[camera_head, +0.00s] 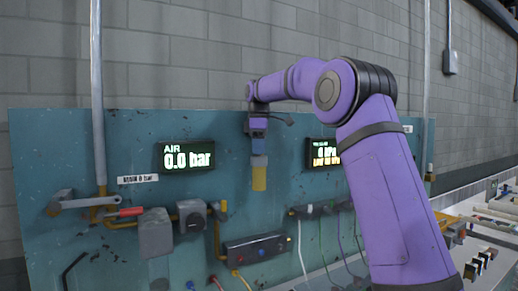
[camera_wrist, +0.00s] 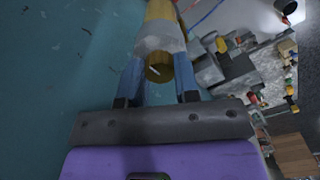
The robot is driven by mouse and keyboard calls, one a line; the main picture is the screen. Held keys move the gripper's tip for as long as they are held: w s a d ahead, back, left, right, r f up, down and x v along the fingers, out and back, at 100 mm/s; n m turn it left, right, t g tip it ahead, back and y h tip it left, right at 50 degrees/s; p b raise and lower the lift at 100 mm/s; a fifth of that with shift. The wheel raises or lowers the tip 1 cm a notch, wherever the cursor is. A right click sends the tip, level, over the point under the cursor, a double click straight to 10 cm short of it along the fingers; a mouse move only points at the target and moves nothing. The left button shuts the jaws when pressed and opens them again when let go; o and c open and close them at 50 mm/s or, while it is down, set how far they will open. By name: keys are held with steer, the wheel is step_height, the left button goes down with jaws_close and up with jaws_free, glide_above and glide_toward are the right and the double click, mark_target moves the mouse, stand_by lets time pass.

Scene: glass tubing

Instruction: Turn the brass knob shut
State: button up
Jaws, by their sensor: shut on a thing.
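The brass knob (camera_wrist: 158,74) shows in the wrist view as a short brass-coloured cylinder with a white mark on its end face. My gripper (camera_wrist: 159,78) has its two blue fingers on either side of it and is shut on it. A grey band and a yellow part lie just beyond. In the head view my gripper (camera_head: 259,160) points down in front of the teal panel (camera_head: 60,150), with a yellow part at its lower end. The knob cannot be told apart from the gripper there. An air display (camera_head: 187,155) reads 0.0 bar.
A dark box with buttons (camera_head: 258,249) sits lower. A second display (camera_head: 323,153) is partly hidden by my arm. Thin tubes hang at lower right.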

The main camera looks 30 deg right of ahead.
steer(key=o, duration=0.9)
steer(key=shift+r, duration=5.4)
